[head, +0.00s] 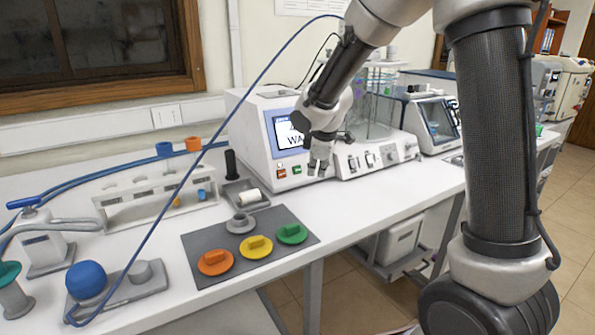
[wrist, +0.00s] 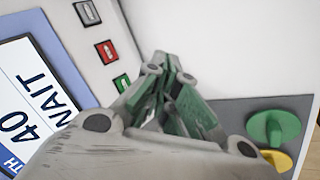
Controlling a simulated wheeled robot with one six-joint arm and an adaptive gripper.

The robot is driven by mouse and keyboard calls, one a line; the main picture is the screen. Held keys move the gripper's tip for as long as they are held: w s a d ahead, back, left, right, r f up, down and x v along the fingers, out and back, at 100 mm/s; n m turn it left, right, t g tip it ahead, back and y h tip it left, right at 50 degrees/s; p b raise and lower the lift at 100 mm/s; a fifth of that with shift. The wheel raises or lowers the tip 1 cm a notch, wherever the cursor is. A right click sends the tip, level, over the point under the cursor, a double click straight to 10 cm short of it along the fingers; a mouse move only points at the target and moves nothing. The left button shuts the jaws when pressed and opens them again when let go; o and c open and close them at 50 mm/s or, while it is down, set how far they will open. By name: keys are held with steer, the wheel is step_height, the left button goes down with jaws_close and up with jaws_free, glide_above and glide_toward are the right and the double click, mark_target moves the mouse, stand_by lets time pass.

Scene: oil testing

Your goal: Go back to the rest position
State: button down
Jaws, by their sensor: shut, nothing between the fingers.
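My gripper (head: 318,168) is shut and empty. In the head view it points down in front of the white machine (head: 254,130), close to its screen (head: 287,133) and buttons. In the wrist view the closed fingertips (wrist: 168,62) appear near the red button (wrist: 107,51) and green button (wrist: 122,83). I cannot tell whether they touch the machine. The screen (wrist: 30,110) reads "WAIT" and "40" in the wrist view. My gripper covers part of the screen in the head view.
A grey mat (head: 205,245) holds orange (head: 215,262), yellow (head: 256,247) and green (head: 291,233) knobs. A white rack (head: 140,208), a small tray with a white roll (head: 251,198), and a blue ball (head: 86,279) stand left. Glassware apparatus (head: 375,105) stands right of the gripper. The front table edge is clear.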

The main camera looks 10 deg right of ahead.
steer(key=s, duration=0.1)
steer(key=s+d+f+m+g, duration=0.1)
steer(key=s+d+f+m, duration=0.1)
steer(key=shift+s+g+h, duration=0.3)
steer(key=shift+h, duration=0.1)
steer(key=s+d+r+m, duration=0.3)
steer(key=s+r+m, duration=0.1)
steer(key=s, duration=0.5)
steer(key=s+d+r+m, duration=0.4)
steer(key=s+r, duration=0.1)
steer(key=s, duration=0.5)
steer(key=s+d+r+m+t+y, duration=0.1)
steer(key=s+d+r+m, duration=0.2)
steer(key=s, duration=0.6)
steer(key=shift+s+d+r+m, duration=0.4)
steer(key=shift+d+r, duration=0.25)
steer(key=shift+r, duration=0.05)
